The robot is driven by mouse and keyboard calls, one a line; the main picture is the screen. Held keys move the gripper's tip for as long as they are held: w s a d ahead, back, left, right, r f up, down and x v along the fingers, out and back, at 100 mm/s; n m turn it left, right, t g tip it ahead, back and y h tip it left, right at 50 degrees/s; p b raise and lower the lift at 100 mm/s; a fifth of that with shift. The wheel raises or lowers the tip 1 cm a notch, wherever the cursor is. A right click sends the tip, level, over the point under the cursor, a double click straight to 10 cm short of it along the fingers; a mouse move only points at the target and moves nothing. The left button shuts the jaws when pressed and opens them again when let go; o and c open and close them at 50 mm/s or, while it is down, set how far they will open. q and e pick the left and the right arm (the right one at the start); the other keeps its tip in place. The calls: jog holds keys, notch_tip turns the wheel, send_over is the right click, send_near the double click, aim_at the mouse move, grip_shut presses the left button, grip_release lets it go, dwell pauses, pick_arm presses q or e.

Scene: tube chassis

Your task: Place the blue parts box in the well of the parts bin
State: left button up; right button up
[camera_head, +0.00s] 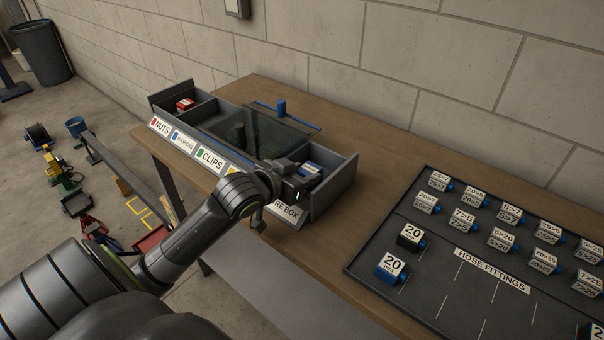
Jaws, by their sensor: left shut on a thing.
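The parts bin (346,187) is a long dark grey tray on the workbench, with labels along its front such as NUTS and CLIPS. My left gripper (304,176) is at the bin's right-end compartment, above the label ending in "RE BOX". It is shut on the blue parts box (312,168), which is blue with a pale top. The gripper and wrist hide much of the box. I cannot tell whether the box touches the compartment floor. My right gripper is not in view.
A dark see-through panel (262,133) covers the bin's middle, with a blue peg (281,107) behind. A red box (185,104) sits in the left compartment. A hose fittings board (440,252) with several labelled blocks lies right. Bare wood (385,160) separates them. A wall stands behind.

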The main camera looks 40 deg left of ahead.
pick_arm(q)
jog(key=o, duration=1)
jog(key=shift+s+r, duration=0.1)
jog(key=p+v, duration=0.2)
jog(key=v, duration=0.7)
jog(key=shift+s+r, duration=0.2)
jog(key=shift+s, duration=0.1)
jog(key=shift+p+v, duration=0.45)
jog(key=shift+v, duration=0.65)
jog(key=shift+f, duration=0.1)
